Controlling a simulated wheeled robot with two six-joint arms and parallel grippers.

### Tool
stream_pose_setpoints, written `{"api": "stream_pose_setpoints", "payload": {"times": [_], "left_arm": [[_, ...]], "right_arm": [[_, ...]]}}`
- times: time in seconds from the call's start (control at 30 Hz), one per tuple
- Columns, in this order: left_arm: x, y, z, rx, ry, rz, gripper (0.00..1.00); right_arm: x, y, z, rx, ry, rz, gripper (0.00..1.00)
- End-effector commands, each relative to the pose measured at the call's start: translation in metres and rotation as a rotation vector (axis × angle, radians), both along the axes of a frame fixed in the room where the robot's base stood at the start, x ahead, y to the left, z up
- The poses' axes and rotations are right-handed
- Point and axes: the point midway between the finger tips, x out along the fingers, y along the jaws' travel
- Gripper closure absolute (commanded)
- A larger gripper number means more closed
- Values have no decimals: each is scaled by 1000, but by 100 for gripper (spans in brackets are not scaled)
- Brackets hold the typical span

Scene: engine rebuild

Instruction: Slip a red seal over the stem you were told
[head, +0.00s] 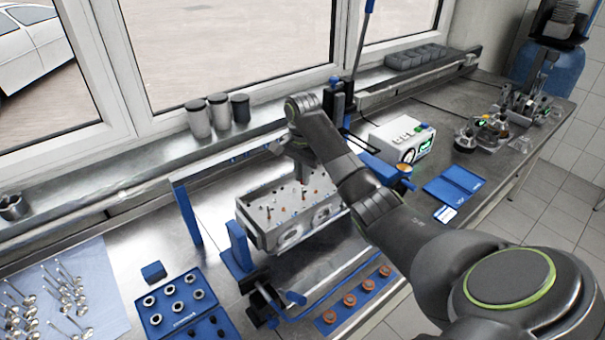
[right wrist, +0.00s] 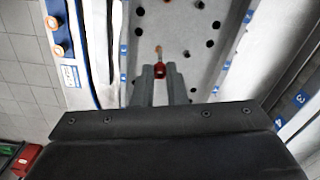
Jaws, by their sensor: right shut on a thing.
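The grey cylinder head (head: 262,238) sits in the blue-ended fixture in the middle of the bench. Several small copper-coloured stems or guides stand on its top. My right gripper (head: 304,178) is over the head, pointing down. In the right wrist view its fingertips (right wrist: 160,72) are shut on a small red seal (right wrist: 160,69). A copper-coloured stem (right wrist: 158,49) shows just beyond the seal. I cannot tell whether the seal touches or surrounds it. My left gripper is not in view.
A blue tray of rings (head: 180,302) and a cloth with valves (head: 105,290) lie at left. A blue strip with several copper-coloured round parts (head: 350,300) lies in front. A white instrument (head: 400,140) and an open blue case (head: 452,187) stand at right.

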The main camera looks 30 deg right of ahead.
Motion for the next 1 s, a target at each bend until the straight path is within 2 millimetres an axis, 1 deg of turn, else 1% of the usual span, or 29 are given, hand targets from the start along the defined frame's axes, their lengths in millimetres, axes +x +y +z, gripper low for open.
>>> {"api": "stream_pose_setpoints", "payload": {"times": [0.37, 1.0], "left_arm": [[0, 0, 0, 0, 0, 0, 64], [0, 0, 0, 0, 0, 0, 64]], "right_arm": [[0, 0, -1, 0, 0, 0, 100], [0, 0, -15, 0, 1, 0, 100]]}}
